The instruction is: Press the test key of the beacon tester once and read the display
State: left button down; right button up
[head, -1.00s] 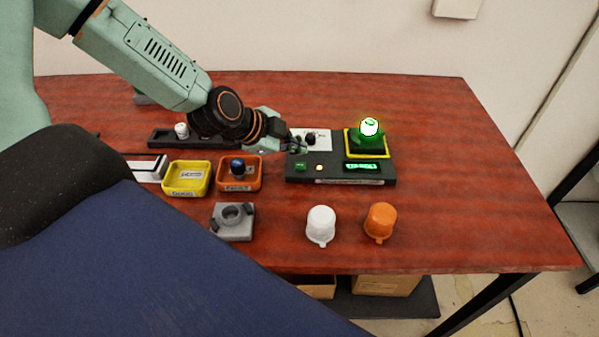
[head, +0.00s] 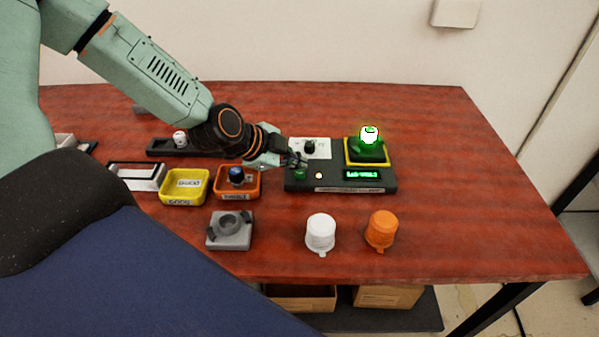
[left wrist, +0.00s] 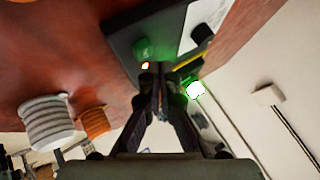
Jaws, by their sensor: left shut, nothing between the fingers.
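The beacon tester (head: 340,182) is a dark box on the red-brown table. Its green test key (head: 300,174) is at the front left, beside a small glowing lamp (head: 319,175). The display (head: 363,175) shows a line of green characters, too small to read surely. A beacon (head: 369,135) stands in the yellow-edged socket, lit white-green. My left gripper (head: 298,162) is shut and empty, just behind and above the key; contact cannot be told. In the left wrist view the shut fingertips (left wrist: 158,72) are near the key (left wrist: 142,48), which shows uncovered. My right gripper is out of view.
A white cap (head: 320,233) and an orange cap (head: 381,230) stand in front of the tester. A grey fixture (head: 230,230), a yellow tray (head: 184,202) and an orange tray (head: 225,195) are to the left. The table right of the tester is clear.

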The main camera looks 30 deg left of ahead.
aim_at(296, 174)
pick_arm(q)
jog(key=shift+f, duration=0.1)
dwell(0.6)
jog(key=shift+f+b, duration=0.35)
jog(key=shift+f+b, duration=0.3)
jog(key=shift+f, duration=0.2)
dwell(0.7)
jog(key=shift+r, duration=0.15)
jog(key=shift+r+p, duration=0.8)
jog(key=shift+p, duration=0.25)
notch_tip(296, 174, up, 5)
jog(key=p, duration=0.5)
jog(key=shift+p, duration=0.35)
